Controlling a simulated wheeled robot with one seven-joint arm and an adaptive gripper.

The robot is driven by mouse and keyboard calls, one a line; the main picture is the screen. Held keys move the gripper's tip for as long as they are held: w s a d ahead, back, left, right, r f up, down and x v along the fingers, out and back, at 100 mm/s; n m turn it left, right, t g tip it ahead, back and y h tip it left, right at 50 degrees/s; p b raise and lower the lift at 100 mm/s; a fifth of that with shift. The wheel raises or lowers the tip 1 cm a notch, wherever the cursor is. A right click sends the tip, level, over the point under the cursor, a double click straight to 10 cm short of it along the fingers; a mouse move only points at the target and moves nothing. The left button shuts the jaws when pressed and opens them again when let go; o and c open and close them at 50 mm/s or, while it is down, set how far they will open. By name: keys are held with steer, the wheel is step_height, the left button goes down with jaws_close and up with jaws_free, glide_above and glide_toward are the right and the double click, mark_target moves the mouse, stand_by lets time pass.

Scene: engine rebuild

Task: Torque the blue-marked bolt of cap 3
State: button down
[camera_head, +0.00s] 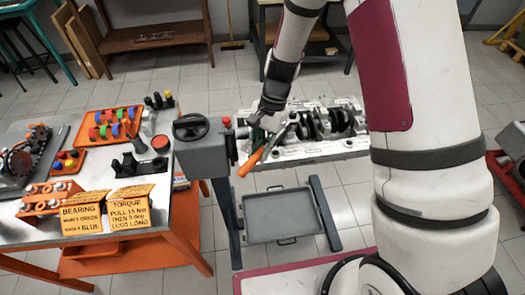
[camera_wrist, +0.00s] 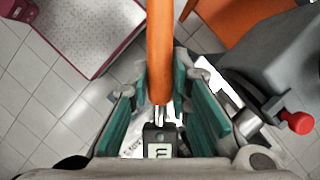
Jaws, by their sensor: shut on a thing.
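The engine block (camera_head: 345,150) lies on a stand with crank parts and caps along its top. My gripper (camera_head: 258,132) is over its left end, shut on an orange-handled tool (camera_head: 252,160), which looks like the torque wrench. In the wrist view the orange handle (camera_wrist: 160,50) runs up out of the picture between the teal fingers of my gripper (camera_wrist: 160,95). I cannot make out the blue-marked bolt or whether the tool touches any bolt.
A grey stand head with a black handwheel (camera_head: 190,127) and a red knob (camera_head: 227,122) stands close left of the block. The bench (camera_head: 185,205) at left holds orange trays, parts and two yellow signs (camera_head: 130,210). A grey tray (camera_head: 283,228) sits low below the block.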

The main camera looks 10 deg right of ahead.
steer(key=shift+w+a, duration=0.15)
steer(key=shift+a, duration=0.1)
steer(key=shift+w+a+m+t, duration=0.3)
steer(key=shift+w+a+m, duration=0.45)
steer(key=shift+w+m, duration=0.15)
stand_by(2.7)
steer(key=shift+w+a+m+t+y+b, duration=0.2)
steer(key=shift+w+a+m, duration=0.15)
steer(key=shift+w+m, duration=0.2)
steer(key=shift+w+a+m+t+y+b, duration=0.1)
steer(key=shift+w+a+m+y, duration=0.15)
steer(key=shift+w+m, duration=0.3)
stand_by(3.0)
